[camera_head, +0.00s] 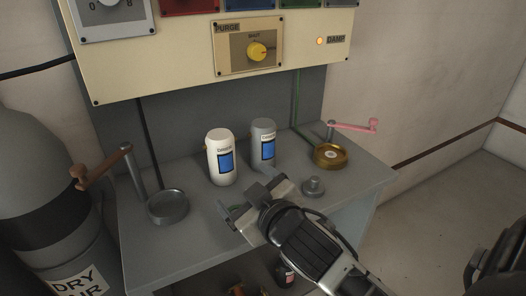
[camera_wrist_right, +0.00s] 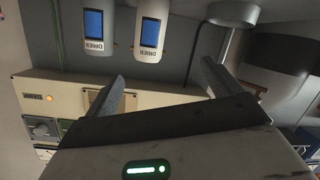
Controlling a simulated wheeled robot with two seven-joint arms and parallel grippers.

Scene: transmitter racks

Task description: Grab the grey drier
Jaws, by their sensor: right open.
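The grey drier (camera_head: 263,146) is a small upright canister with a blue label, standing on the grey shelf. A white drier (camera_head: 220,160) of similar shape stands just left of it. In the right wrist view, which is upside down, the grey drier (camera_wrist_right: 98,30) is at upper left and the white one (camera_wrist_right: 151,30) beside it. My right gripper (camera_head: 254,198) is open and empty in front of the two driers, its fingers apart and not visibly touching either. Its fingers also show in the wrist view (camera_wrist_right: 164,75). My left gripper is not in view.
A control panel (camera_head: 150,67) overhangs behind. A large tank (camera_head: 40,170) stands left.

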